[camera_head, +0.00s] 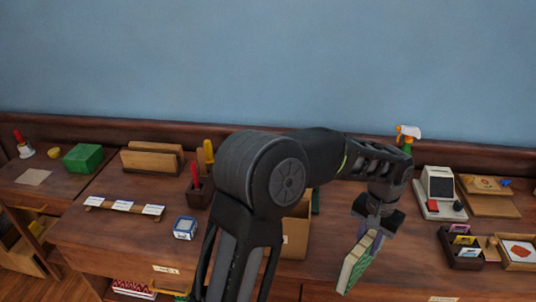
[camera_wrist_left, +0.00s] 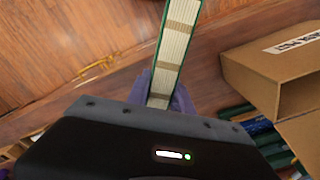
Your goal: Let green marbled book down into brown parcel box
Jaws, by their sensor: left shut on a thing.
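My left gripper (camera_head: 377,222) is shut on the green marbled book (camera_head: 357,265) and holds it tilted, hanging over the front part of the wood bookcase top. In the left wrist view the book (camera_wrist_left: 174,50) shows its pale page edges and a thin green cover edge, with a gripper finger on each side. The brown parcel box (camera_head: 295,237) stands left of the book in the head view, partly hidden behind my left arm. In the left wrist view the box (camera_wrist_left: 253,82) is open and lies right of the book, apart from it. My right gripper is not in view.
A grey-white machine (camera_head: 438,192) and a dark card holder (camera_head: 463,249) stand to the right. A blue-white box (camera_head: 185,228) and a dark pen holder (camera_head: 199,197) stand left of my arm. A spray bottle (camera_head: 407,138) stands behind. Dark green items (camera_wrist_left: 262,128) lie near the parcel box.

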